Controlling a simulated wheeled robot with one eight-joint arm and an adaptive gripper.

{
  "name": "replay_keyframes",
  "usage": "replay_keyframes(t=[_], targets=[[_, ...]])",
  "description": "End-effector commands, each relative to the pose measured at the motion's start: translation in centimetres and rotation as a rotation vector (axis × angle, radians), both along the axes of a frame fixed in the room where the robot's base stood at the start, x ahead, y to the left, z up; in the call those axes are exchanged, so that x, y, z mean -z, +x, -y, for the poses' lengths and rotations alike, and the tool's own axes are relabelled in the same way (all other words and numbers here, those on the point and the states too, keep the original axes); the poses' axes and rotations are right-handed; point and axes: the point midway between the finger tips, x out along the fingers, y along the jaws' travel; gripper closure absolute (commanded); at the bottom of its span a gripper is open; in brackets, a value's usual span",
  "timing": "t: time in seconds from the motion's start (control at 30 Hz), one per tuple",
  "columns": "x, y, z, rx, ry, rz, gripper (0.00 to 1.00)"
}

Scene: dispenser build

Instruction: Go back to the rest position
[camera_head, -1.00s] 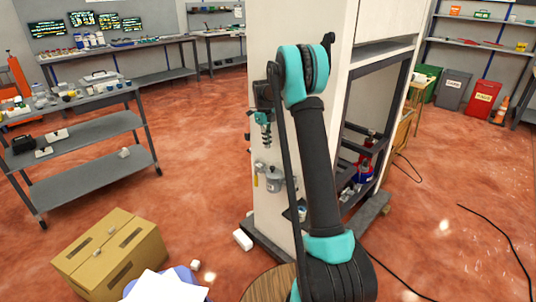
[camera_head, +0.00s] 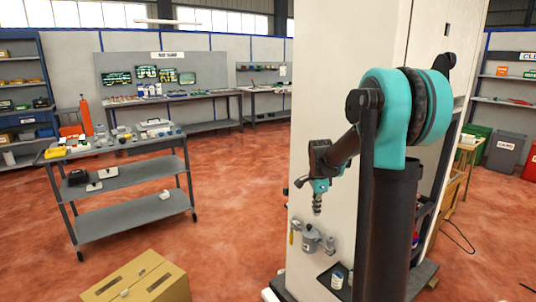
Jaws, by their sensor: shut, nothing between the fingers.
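My arm rises at the right in the head view, with a large teal elbow joint and a dark upper link. My gripper (camera_head: 317,204) hangs at the end of the forearm, left of the elbow, pointing down in front of the white dispenser cabinet (camera_head: 345,80). Its fingers are together and hold nothing. Below it, a grey fitting (camera_head: 313,240) is on the cabinet face, apart from the gripper.
A grey cart (camera_head: 130,222) with several small items stands at the left. A cardboard box (camera_head: 150,280) is on the floor at the bottom left. A workbench (camera_head: 180,97) runs along the back wall. Open red floor lies between cart and cabinet.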

Motion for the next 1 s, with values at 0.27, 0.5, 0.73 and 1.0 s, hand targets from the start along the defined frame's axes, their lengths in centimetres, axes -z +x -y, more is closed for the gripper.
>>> replay_keyframes(t=[0.27, 0.5, 0.73, 1.0], targets=[[1.0, -9.1, 0.4, -0.459, -0.047, 0.078, 1.00], [3.1, -16.8, 0.6, -0.851, -0.125, 0.142, 1.00], [6.0, -23.5, 0.7, -1.197, -0.224, 0.189, 1.00], [7.9, -27.1, 0.6, -1.397, -0.294, 0.211, 1.00]])
